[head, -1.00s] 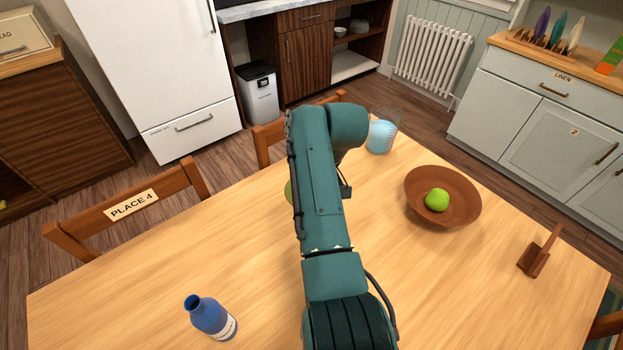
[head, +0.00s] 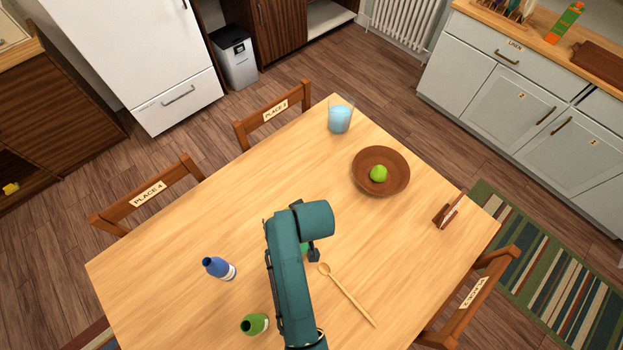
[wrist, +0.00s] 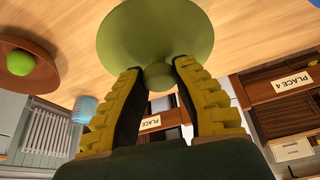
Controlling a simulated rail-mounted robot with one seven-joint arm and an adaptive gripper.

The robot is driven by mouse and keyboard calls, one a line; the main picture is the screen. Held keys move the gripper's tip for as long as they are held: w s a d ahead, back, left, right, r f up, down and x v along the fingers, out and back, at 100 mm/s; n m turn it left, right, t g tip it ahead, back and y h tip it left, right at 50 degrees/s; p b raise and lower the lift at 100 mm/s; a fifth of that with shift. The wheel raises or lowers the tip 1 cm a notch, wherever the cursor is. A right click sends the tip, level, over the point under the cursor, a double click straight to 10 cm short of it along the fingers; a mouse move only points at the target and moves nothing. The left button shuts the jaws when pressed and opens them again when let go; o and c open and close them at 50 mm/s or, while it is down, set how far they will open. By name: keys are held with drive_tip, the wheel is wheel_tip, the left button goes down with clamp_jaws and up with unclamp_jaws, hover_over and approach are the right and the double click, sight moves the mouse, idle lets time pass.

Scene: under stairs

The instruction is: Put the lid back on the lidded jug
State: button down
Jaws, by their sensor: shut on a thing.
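A green round lid (wrist: 155,25) with a small knob (wrist: 158,77) fills the top of the wrist view. My gripper (wrist: 158,72) is shut on the knob, one yellow-and-black finger on each side. In the head view my arm hides most of my gripper (head: 313,254); only a sliver of green (head: 304,247) shows beside it, over the table's middle. No jug can be told for certain. A green vessel (head: 255,324) with a dark round mouth stands at the near edge of the view, left of my arm; I cannot tell whether it is the jug.
On the wooden table (head: 225,225) are a blue bottle (head: 219,268), a wooden spoon (head: 350,297), a brown bowl (head: 365,186) with a green fruit (head: 378,173), a clear container (head: 340,118) with blue contents, and a small wooden holder (head: 448,211). Chairs flank it. The tabletop's far-left part is clear.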

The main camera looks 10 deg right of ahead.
drive_tip(key=shift+s+a+r+p, duration=0.3)
drive_tip(key=shift+s, duration=0.15)
drive_tip(key=shift+s+a+r+p, duration=0.25)
drive_tip(key=shift+s, duration=0.2)
drive_tip(key=shift+s+a, duration=0.15)
drive_tip(key=shift+a, duration=0.25)
wheel_tip(320, 180, down, 5)
drive_tip(key=b, duration=0.4)
drive_tip(key=shift+b, duration=0.35)
drive_tip(key=shift+f, duration=0.5)
drive_tip(key=shift+f+p, duration=0.15)
drive_tip(key=shift+p, duration=0.15)
drive_tip(key=shift+f+b, duration=0.5)
drive_tip(key=shift+f, duration=0.25)
